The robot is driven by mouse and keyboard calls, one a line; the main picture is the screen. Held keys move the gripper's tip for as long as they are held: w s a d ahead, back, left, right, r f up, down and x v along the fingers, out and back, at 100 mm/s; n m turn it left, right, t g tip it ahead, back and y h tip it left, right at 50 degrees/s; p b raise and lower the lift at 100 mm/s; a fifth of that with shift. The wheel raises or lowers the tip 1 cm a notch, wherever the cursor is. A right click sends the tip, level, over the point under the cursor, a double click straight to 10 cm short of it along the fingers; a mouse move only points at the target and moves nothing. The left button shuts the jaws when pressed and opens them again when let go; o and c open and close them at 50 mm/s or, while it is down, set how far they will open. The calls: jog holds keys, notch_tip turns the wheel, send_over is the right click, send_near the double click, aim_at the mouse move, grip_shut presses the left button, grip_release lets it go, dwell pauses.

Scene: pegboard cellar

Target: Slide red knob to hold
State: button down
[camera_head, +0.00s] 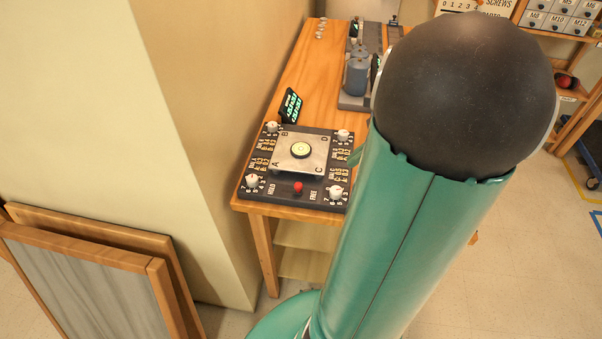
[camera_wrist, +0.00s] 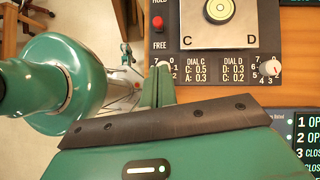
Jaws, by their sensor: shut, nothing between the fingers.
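The red knob (camera_head: 298,187) sits on the front edge strip of a dark control board (camera_head: 283,198), between the labels HOLD on its left and FREE on its right. It looks nearer FREE in the head view. The red knob also shows at the top of the wrist view (camera_wrist: 157,21), just above the word FREE. In the head view my arm hides most of the gripper.
A metal plate (camera_head: 300,152) with a round level (camera_head: 300,149) and corner dials sits on the board. A small display (camera_head: 290,105) stands behind it. Grey cylinders (camera_head: 357,75) stand farther back on the wooden bench (camera_head: 320,95). Framed panels (camera_head: 90,280) lean at the left.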

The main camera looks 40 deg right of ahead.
aim_at(298, 183)
jog(key=x, duration=0.9)
jog(key=shift+d+f, duration=0.15)
jog(key=w+a, duration=0.1)
jog(key=w+a+f, duration=0.1)
jog(key=shift+w+a, duration=0.15)
jog(key=shift+a, duration=0.15)
jog(key=shift+w+a+f, duration=0.15)
jog(key=shift+w+a, duration=0.15)
jog(key=shift+w, duration=0.05)
jog(key=shift+w+a, duration=1.2)
jog(key=shift+w, duration=0.25)
